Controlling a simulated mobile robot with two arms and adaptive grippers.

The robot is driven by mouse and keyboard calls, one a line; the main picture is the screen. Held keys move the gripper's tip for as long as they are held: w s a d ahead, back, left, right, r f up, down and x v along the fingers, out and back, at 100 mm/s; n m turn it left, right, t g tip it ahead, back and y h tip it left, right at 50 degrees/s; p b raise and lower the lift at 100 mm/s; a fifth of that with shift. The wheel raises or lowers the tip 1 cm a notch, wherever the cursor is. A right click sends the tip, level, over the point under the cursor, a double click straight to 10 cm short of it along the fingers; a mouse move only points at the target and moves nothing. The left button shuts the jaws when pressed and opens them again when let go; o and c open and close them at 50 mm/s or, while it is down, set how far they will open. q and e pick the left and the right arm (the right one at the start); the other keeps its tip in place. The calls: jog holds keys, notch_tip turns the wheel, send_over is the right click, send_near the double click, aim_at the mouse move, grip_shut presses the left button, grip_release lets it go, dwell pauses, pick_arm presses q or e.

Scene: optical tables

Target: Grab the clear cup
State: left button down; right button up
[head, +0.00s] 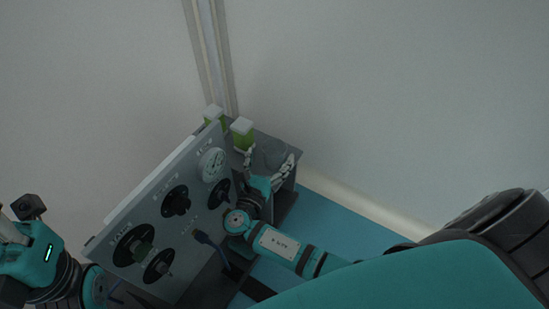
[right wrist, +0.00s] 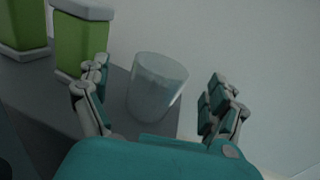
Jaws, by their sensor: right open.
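The clear cup (right wrist: 156,88) stands upright on a dark grey surface in the right wrist view, between and beyond the two fingers of my right gripper (right wrist: 160,100). The fingers are spread wide and I see no contact with the cup. In the head view the cup (head: 269,155) is faint, at the far end of the dark surface, with my open right gripper (head: 270,167) around its near side. My left gripper (head: 18,235) is partly cut off at the left edge of the head view, and its fingers do not show clearly.
Two green containers with pale lids (right wrist: 82,35) stand left of the cup, close to the left finger. A grey panel with black dials (head: 165,215) stands left of my right arm. The dark table (right wrist: 100,122) ends near the cup, with a pale wall (head: 400,90) behind.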

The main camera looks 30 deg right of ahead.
aim_at(278, 140)
jog(key=shift+b+x, duration=0.65)
jog(key=shift+x, duration=1.25)
jog(key=c, duration=1.3)
jog(key=shift+o, duration=0.2)
